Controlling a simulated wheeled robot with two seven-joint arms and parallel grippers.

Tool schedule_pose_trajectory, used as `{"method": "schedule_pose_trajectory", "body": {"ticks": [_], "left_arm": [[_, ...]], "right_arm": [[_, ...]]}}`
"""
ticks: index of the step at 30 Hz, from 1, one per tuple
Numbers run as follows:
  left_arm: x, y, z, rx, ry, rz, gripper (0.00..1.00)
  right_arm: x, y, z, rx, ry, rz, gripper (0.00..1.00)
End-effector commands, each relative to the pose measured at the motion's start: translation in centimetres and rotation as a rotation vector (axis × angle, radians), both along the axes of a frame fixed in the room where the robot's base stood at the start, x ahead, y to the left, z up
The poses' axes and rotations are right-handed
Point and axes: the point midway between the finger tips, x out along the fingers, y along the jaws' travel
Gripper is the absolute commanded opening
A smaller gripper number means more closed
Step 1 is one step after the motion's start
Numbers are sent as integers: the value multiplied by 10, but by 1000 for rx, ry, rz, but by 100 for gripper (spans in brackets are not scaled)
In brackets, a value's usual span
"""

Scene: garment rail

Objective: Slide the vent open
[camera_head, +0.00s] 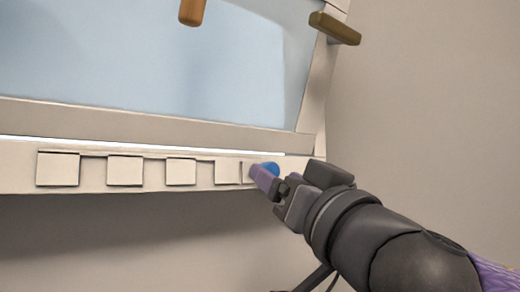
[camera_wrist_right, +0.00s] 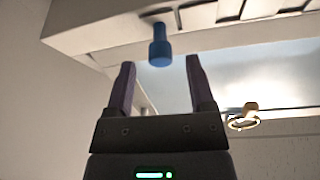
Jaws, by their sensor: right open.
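The vent is a row of pale square tabs (camera_head: 125,170) on a beige strip below the window. A blue knob (camera_head: 271,168) sits at the right end of this row. In the right wrist view the blue knob (camera_wrist_right: 160,47) sticks out from the beige strip, between and beyond the fingertips. My right gripper (camera_head: 262,178) is at the knob in the head view, its purple fingers partly covering it. In the right wrist view the right gripper (camera_wrist_right: 160,70) is open, one finger on each side of the knob's line, with gaps on both sides. My left gripper is not in view.
A window pane (camera_head: 150,60) fills the wall above the strip. A wooden handle (camera_head: 335,28) is at the frame's upper right and another wooden piece (camera_head: 192,10) hangs at the top. The plain wall (camera_head: 430,110) to the right is clear.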

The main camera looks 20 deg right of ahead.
Motion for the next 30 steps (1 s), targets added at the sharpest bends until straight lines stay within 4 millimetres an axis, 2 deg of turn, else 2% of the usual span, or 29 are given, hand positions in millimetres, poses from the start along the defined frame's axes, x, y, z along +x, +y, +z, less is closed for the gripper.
{"method": "schedule_pose_trajectory", "body": {"ticks": [1, 6, 15, 25, 30], "left_arm": [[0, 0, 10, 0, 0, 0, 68], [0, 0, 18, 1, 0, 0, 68], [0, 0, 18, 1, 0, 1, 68], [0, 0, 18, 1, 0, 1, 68], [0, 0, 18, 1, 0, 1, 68]], "right_arm": [[8, 2, 8, -2, 1, 0, 69], [25, 7, 12, -1, 0, -2, 69], [29, 8, 11, -2, -2, -1, 69], [28, 7, 11, -2, -2, -1, 0], [28, 7, 11, -2, -1, -2, 0]]}}
